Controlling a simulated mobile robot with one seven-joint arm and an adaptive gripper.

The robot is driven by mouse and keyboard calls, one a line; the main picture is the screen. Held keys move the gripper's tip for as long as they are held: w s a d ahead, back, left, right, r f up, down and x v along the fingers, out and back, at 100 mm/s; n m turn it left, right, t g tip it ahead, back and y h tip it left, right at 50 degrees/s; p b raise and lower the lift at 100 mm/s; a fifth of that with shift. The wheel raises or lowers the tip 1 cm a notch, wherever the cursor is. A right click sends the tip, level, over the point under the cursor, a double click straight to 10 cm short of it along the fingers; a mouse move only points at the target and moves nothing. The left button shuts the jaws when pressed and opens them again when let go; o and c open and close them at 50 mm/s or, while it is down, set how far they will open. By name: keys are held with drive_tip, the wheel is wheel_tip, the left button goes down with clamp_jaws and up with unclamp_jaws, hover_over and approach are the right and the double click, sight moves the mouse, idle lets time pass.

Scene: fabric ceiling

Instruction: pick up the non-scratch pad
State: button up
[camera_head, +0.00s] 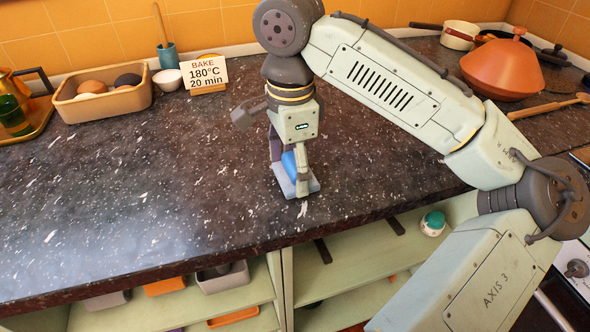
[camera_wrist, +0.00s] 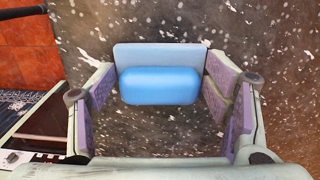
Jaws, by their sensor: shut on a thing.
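The non-scratch pad is a rounded blue block (camera_wrist: 160,86) on a flat pale blue-grey layer (camera_wrist: 160,53). In the wrist view it lies between the two fingers of my gripper (camera_wrist: 161,80), whose tips meet its left and right ends. In the head view the pad (camera_head: 289,162) is partly hidden by a finger of my gripper (camera_head: 290,174), which points down near the counter's front edge. My gripper is shut on the pad. I cannot tell whether the pad still touches the counter.
The dark speckled counter (camera_head: 150,185) is clear to the left. An orange tagine (camera_head: 503,72) stands back right. Open shelves (camera_head: 220,298) lie below the front edge.

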sight(291, 161)
drive_tip(key=c, duration=0.3)
drive_tip(key=shift+r, duration=0.1)
drive_tip(key=shift+r, duration=0.5)
drive_tip(key=shift+c, duration=0.2)
wheel_tip(291, 161, up, 2)
drive_tip(key=shift+r+b, duration=0.1)
drive_tip(key=shift+b, duration=0.25)
drive_tip(key=s+b, duration=0.1)
drive_tip(key=s, duration=0.4)
drive_tip(key=s+d+r+b, duration=0.1)
drive_tip(key=s, duration=0.4)
drive_tip(key=s+b, duration=0.1)
drive_tip(key=s, duration=0.4)
drive_tip(key=shift+s+d+r, duration=0.15)
drive_tip(key=shift+d+r, duration=0.1)
drive_tip(key=shift+d, duration=0.05)
drive_tip(key=c, duration=0.5)
drive_tip(key=shift+s, duration=0.35)
drive_tip(key=shift+c, duration=0.2)
drive_tip(key=o, duration=1)
drive_tip(key=c, duration=0.5)
